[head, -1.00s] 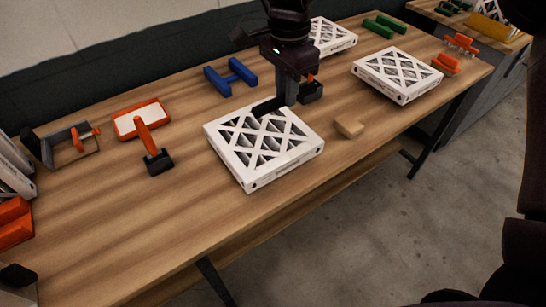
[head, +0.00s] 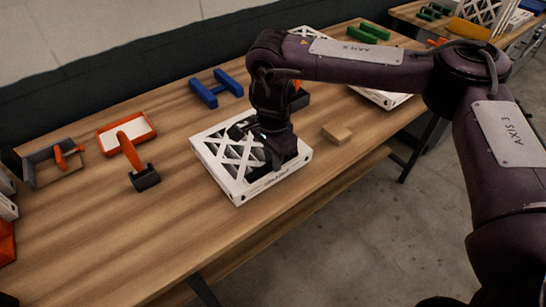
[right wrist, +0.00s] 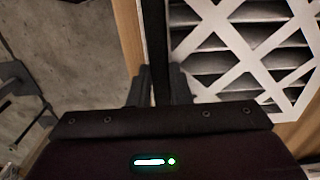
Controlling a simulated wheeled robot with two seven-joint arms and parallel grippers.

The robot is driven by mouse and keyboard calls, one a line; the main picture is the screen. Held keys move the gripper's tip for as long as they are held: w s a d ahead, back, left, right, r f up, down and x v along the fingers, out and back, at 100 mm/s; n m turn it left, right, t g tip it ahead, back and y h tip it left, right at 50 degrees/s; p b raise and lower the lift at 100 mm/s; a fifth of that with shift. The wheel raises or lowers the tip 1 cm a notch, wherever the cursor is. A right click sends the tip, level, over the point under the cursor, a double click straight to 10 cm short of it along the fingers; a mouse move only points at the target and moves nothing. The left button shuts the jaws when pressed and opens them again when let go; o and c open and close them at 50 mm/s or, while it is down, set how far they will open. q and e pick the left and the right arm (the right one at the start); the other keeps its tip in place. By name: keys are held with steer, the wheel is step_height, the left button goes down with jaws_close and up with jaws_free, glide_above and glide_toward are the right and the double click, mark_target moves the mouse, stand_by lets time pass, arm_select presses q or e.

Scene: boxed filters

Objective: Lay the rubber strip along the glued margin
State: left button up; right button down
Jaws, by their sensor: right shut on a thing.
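A white-framed filter (head: 225,180) with a lattice face lies flat near the middle of the bench. My right gripper (head: 277,158) is low over its right part, fingers down. In the right wrist view, its fingers (right wrist: 160,85) are shut on a dark narrow strip (right wrist: 158,35), which runs away along the side of the filter's white frame (right wrist: 180,45). I cannot tell whether the strip touches the frame, and no glue can be made out. The arm and gripper hide part of the filter in the head view. My left gripper is not in view.
A wooden block (head: 337,133) lies right of the filter. A blue rack (head: 216,88) stands behind. Another filter (head: 385,98) is partly hidden. Bare bench lies front left.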

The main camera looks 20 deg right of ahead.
steer(key=shift+f, duration=0.15)
steer(key=c, duration=1.3)
jaws_free()
steer(key=shift+c, duration=0.2)
step_height(320, 180, up, 12)
steer(key=shift+r, duration=0.25)
